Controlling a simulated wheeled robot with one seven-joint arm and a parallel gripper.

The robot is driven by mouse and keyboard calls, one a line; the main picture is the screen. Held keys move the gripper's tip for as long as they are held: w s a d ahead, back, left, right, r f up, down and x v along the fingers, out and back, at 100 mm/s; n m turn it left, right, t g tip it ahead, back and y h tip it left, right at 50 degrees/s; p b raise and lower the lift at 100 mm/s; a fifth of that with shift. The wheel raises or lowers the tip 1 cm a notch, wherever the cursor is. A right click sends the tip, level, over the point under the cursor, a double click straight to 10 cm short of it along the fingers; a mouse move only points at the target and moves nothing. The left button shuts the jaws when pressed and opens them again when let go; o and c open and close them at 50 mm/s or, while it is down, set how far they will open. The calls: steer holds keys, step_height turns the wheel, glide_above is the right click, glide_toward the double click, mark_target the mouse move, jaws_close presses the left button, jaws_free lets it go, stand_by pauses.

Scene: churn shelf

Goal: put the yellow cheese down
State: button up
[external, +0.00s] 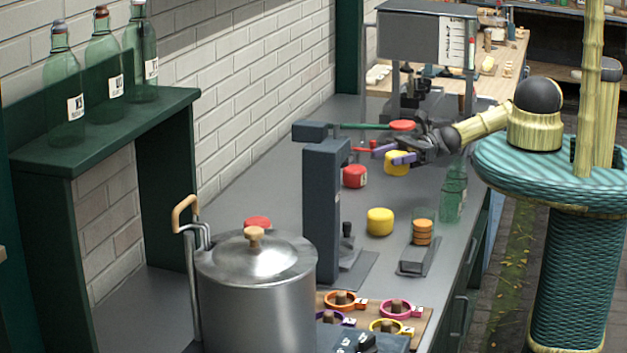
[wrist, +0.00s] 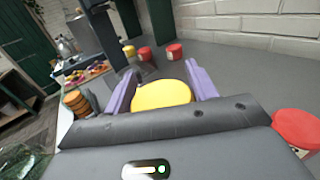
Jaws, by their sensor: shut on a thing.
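My gripper (external: 389,154) is above the grey counter (external: 285,190), its purple fingers closed around a yellow cheese (external: 397,168). In the wrist view, the yellow cheese (wrist: 160,96) sits between the two purple fingers of my gripper (wrist: 162,80). The fingers cover part of its sides in the external view. The cheese appears to be held above the counter; I cannot tell the exact gap. A second yellow cheese (external: 380,222) stands on the counter nearer the camera, and it shows in the wrist view (wrist: 129,51).
Red cheeses stand around: one (external: 355,176) left of my gripper, another (external: 257,222) behind the pot (external: 255,300), one (external: 402,125) beyond. A green bottle (external: 453,197) stands close on the right. A dark post (external: 322,210) and stacked orange discs (external: 422,232) stand nearer the camera.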

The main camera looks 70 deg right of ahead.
mark_target(389, 174)
steer(key=shift+f+b, duration=1.95)
steer(key=shift+f, duration=0.7)
step_height(389, 174, down, 4)
steer(key=b, duration=0.3)
steer(key=shift+r, duration=0.1)
steer(key=o, duration=1.1)
